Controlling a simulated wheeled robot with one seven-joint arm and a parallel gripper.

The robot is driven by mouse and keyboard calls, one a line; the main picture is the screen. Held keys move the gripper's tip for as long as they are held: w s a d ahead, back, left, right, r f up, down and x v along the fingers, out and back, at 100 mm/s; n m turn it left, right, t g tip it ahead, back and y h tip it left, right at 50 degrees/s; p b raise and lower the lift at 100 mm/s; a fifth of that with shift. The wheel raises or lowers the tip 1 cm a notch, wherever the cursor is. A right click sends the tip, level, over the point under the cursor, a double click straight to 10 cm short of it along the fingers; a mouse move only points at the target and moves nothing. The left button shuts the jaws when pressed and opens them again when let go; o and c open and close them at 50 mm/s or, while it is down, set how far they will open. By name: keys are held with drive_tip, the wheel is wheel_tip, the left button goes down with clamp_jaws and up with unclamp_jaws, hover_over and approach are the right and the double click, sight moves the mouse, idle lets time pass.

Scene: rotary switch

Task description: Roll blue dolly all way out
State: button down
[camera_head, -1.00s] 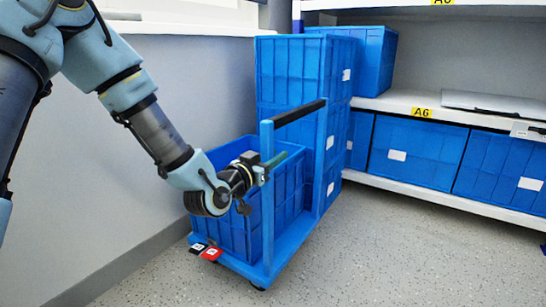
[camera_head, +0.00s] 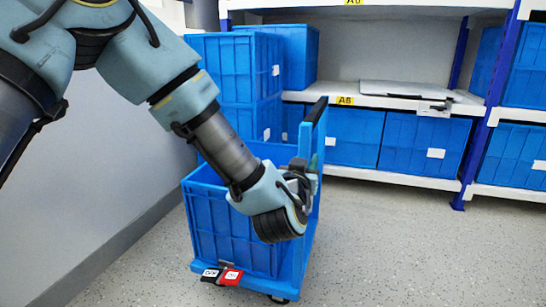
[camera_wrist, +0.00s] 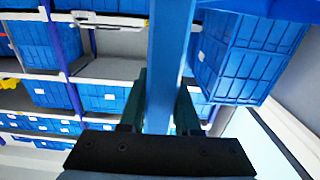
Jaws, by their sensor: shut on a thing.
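The blue dolly (camera_head: 258,284) stands on the floor in the middle of the head view. It carries an open blue bin (camera_head: 230,225) and has an upright handle frame with a black grip bar (camera_head: 318,108). My gripper (camera_head: 306,172) is at the frame's upright post, below the bar. In the wrist view the blue post (camera_wrist: 168,60) passes between the two fingers of my gripper (camera_wrist: 162,90), which are shut on it. My wrist hides part of the bin and post in the head view.
Stacked blue bins (camera_head: 230,75) stand behind the dolly. A white shelf (camera_head: 390,180) with several blue bins runs along the back. A grey wall (camera_head: 110,170) is close on the left. The floor (camera_head: 420,250) at the right front is clear. Red and black tags (camera_head: 231,277) are at the dolly's front edge.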

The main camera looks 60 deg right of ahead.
drive_tip(key=s+d+p, duration=0.1)
drive_tip(key=s+d, duration=0.3)
drive_tip(key=s, duration=1.2)
drive_tip(key=shift+s, duration=0.15)
drive_tip(key=shift+s+d+r, duration=0.1)
drive_tip(key=c, duration=0.6)
unclamp_jaws()
drive_tip(key=shift+p, duration=0.3)
drive_tip(key=p+v, duration=0.3)
drive_tip(key=v, duration=0.7)
drive_tip(key=shift+a, duration=0.35)
drive_tip(key=shift+a, duration=0.1)
